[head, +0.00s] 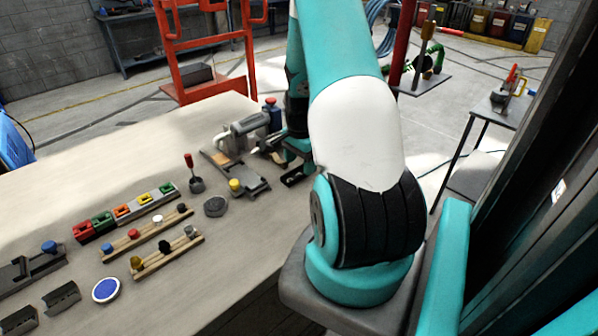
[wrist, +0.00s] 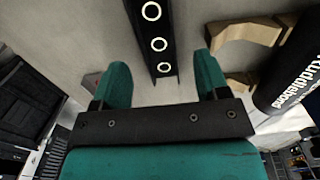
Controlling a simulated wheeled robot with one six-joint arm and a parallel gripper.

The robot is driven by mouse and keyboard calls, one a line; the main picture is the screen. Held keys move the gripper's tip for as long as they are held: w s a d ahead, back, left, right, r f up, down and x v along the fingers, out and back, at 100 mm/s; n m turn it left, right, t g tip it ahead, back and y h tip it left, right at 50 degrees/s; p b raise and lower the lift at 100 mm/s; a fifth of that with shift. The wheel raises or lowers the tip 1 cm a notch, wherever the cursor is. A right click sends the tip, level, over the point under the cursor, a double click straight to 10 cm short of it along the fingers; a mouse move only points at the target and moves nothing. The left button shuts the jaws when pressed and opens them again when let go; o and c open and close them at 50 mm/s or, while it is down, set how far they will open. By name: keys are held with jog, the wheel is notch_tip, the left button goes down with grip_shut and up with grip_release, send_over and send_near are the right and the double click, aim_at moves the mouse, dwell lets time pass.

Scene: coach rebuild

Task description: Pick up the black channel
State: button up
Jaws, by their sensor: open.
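The black channel (wrist: 156,42) is a long dark strip with a row of pale-ringed holes in the wrist view. It runs from the top edge down to just ahead of my gripper (wrist: 162,78). My gripper is open, with one teal finger on each side of the channel's near end and a gap to it on both sides. Nothing is held. In the head view the dark channel (head: 295,178) shows as a small piece near the bench's right edge, below my gripper (head: 291,154), which is partly hidden by my arm.
In the wrist view, a tan bracket (wrist: 246,33) and a black lettered cylinder (wrist: 295,75) lie right of the channel. In the head view, a grey vise-like tool (head: 243,133) and a yellow-topped piece (head: 237,187) stand left of my gripper.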

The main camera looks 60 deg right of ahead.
aim_at(299, 174)
jog(key=shift+f, duration=1.3)
jog(key=c, duration=1)
